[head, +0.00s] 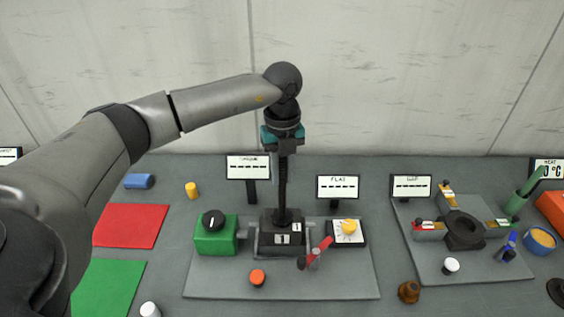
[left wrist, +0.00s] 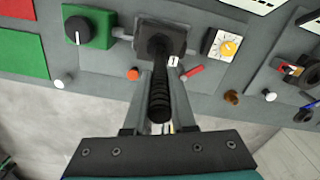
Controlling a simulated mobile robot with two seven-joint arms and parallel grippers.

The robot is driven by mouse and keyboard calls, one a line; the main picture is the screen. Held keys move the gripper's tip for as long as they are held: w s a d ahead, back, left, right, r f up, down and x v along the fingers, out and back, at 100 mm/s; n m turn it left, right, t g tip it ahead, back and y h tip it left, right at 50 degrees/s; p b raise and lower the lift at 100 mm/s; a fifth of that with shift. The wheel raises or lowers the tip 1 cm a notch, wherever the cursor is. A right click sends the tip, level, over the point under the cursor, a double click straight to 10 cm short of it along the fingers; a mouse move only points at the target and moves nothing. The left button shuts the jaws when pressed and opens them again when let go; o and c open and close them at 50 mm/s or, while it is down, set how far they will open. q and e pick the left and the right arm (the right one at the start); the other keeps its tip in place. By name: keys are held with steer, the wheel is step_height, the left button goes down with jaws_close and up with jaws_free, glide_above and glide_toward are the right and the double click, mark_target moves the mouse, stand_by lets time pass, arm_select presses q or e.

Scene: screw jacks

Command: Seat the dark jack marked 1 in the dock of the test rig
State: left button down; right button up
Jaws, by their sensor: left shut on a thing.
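The dark jack (head: 267,224) has a blocky base and a tall threaded screw; a white label reading 1 shows at its front. My left gripper (head: 283,150) is shut on the upper part of the screw, pointing down. In the left wrist view the screw (left wrist: 160,98) runs between the fingers to the dark base (left wrist: 150,40). The jack is upright at the dock of the test rig (head: 278,285), between grey side brackets. I cannot tell whether its base rests fully on the dock floor. My right gripper is not in view.
On the rig, a green box (head: 215,240) with a black knob stands left, a red lever (head: 318,250) and yellow-knob dial (head: 348,229) right, an orange button (head: 257,278) in front. Another grey plate with a dark ring fixture (head: 464,232) lies right. Red (head: 128,226) and green mats lie left.

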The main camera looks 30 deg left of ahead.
arm_select(q)
steer(key=shift+w+f, duration=0.2)
steer(key=shift+f, duration=1.6)
steer(key=c, duration=1.2)
jaws_free()
steer(key=shift+s+f, duration=0.2)
steer(key=shift+f, duration=0.25)
steer(key=o, duration=0.3)
steer(key=shift+s+r, duration=0.1)
steer(key=shift+s, duration=0.05)
steer(key=shift+o, duration=0.8)
step_height(320, 180, up, 12)
steer(key=b, duration=0.1)
glide_above(282, 187)
steer(key=shift+w+a+r, duration=0.1)
steer(key=shift+w+a, duration=0.1)
steer(key=shift+w, duration=0.1)
